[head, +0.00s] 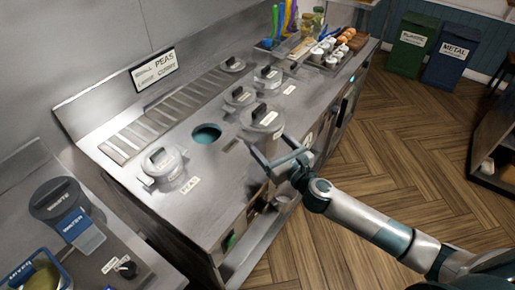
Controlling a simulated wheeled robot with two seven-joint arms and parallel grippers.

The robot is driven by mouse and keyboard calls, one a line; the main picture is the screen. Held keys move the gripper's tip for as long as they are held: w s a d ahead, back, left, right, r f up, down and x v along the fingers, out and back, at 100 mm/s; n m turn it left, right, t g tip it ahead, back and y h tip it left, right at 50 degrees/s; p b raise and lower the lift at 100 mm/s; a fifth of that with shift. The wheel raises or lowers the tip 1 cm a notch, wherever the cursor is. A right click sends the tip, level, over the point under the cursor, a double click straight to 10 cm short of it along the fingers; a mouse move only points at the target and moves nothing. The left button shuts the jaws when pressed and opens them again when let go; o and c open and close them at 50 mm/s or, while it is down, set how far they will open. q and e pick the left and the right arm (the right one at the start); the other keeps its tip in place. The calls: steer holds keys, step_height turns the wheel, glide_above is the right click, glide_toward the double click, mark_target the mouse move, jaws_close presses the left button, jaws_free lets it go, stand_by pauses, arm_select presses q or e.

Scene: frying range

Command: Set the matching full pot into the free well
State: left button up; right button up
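The free well (206,133) is a round teal-lined opening in the steel counter. A grey lidded pot (262,119) with a dark lid handle and a pale label is right of the well. My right gripper (268,143) is at this pot's near side, its fingers spread apart; whether they touch it is unclear. Another lidded pot (162,164) is left of the well, by a label reading PEAS (190,185). A sign (155,70) on the back ledge shows PEAS and other words too small to read surely. My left gripper is not in view.
More lidded pots (239,96), (268,75) and (233,65) sit farther along the counter.

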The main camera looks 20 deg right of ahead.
steer(key=shift+w+a+f, duration=0.3)
steer(key=shift+w+a, duration=0.05)
steer(key=shift+a, duration=0.25)
steer(key=shift+w+a+f, duration=0.3)
steer(key=shift+w+a, duration=0.05)
steer(key=shift+a, duration=0.25)
steer(key=shift+f+b, duration=0.35)
steer(key=shift+f, duration=1.7)
steer(key=shift+f, duration=0.15)
steer(key=o, duration=1.8)
steer(key=shift+f, duration=0.1)
steer(key=shift+s, duration=0.1)
